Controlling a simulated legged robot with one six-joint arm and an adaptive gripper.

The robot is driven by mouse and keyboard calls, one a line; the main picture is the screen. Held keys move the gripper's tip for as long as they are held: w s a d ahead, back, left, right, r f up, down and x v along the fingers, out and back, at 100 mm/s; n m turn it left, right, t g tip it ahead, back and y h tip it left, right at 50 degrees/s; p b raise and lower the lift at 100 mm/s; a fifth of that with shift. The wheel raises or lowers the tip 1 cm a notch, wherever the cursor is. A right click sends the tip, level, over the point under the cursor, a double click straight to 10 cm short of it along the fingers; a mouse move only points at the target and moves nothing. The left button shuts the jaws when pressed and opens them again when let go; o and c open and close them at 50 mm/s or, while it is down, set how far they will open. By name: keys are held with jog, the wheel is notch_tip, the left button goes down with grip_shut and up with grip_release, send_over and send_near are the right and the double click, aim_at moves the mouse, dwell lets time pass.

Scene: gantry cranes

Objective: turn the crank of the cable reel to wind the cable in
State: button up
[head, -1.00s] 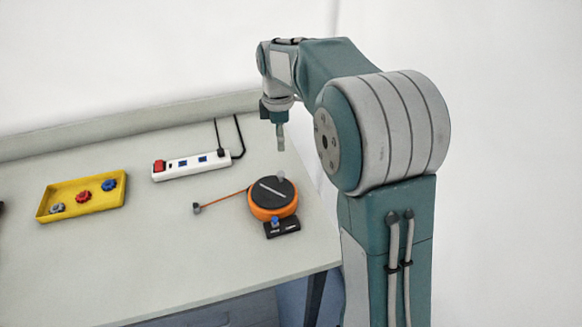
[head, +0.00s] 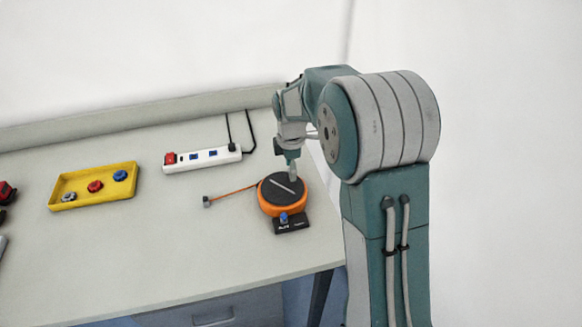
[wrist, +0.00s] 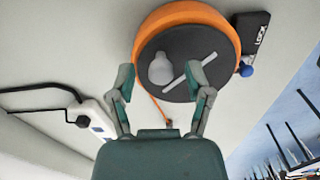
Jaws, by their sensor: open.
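The cable reel (head: 270,203) is an orange drum with a dark grey top, lying flat near the table's right end. A pale bar crosses its top, and a rounded light-grey crank knob (wrist: 161,70) stands up from it in the wrist view. An orange cable (head: 233,192) runs out left from the reel to a small grey end piece (head: 207,202). A black lock base with a blue knob (head: 284,217) sits at the reel's front. My gripper (wrist: 165,82) is open above the reel's far side, its fingers apart on both sides of the knob; whether they touch it I cannot tell.
A white power strip (head: 203,160) with a red switch and black cord lies behind and left. A yellow tray (head: 105,174) with several small knobs is farther left. Red and black items (head: 5,194) show at the left edge. The front middle of the table is clear.

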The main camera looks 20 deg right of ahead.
aim_at(291, 197)
grip_shut()
jog(key=shift+s+d+m, duration=0.1)
jog(key=shift+s+m, duration=0.05)
jog(key=shift+m, duration=0.25)
dwell(0.6)
